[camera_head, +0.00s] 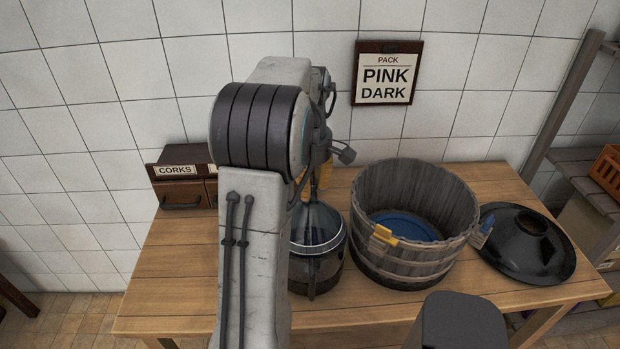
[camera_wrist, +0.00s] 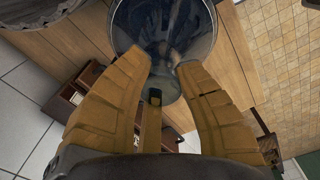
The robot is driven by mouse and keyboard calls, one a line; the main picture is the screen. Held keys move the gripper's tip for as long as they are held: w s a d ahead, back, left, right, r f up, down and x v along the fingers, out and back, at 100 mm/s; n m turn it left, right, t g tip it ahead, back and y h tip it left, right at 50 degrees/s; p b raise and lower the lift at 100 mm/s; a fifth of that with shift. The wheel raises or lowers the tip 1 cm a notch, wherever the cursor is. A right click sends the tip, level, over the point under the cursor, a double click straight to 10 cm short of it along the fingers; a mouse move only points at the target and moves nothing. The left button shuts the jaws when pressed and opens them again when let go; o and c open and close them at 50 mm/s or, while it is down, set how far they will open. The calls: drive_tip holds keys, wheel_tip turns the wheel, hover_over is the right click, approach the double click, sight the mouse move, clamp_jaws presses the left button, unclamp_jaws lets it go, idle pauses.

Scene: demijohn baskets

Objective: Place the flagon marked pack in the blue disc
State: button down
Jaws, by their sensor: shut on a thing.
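A clear glass flagon (camera_head: 316,226) with a dark lower part is beside the tub, partly hidden behind my arm. My gripper (camera_head: 312,180) is at its top, with orange fingers mostly hidden by the arm. In the wrist view the fingers of my gripper (camera_wrist: 160,72) close on the upper part of the flagon (camera_wrist: 165,25). I cannot tell whether its base touches the table, and I see no readable mark on it. The blue disc (camera_head: 405,226) lies on the floor inside a grey wooden tub (camera_head: 416,262), with nothing on it.
A wall sign (camera_head: 387,73) reads PACK, PINK DARK. A black lid (camera_head: 528,245) lies right on the wooden table (camera_head: 180,290). A CORKS box (camera_head: 178,184) stands left.

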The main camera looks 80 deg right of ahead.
drive_tip(key=shift+r, duration=0.1)
drive_tip(key=c, duration=1)
unclamp_jaws()
drive_tip(key=shift+c, duration=0.2)
drive_tip(key=shift+r, duration=0.9)
drive_tip(key=shift+r+b, duration=0.7)
drive_tip(key=shift+b, duration=0.4)
wheel_tip(320, 180, up, 9)
drive_tip(key=b, duration=0.1)
drive_tip(key=shift+a+f+b, duration=0.2)
drive_tip(key=shift+b, duration=0.2)
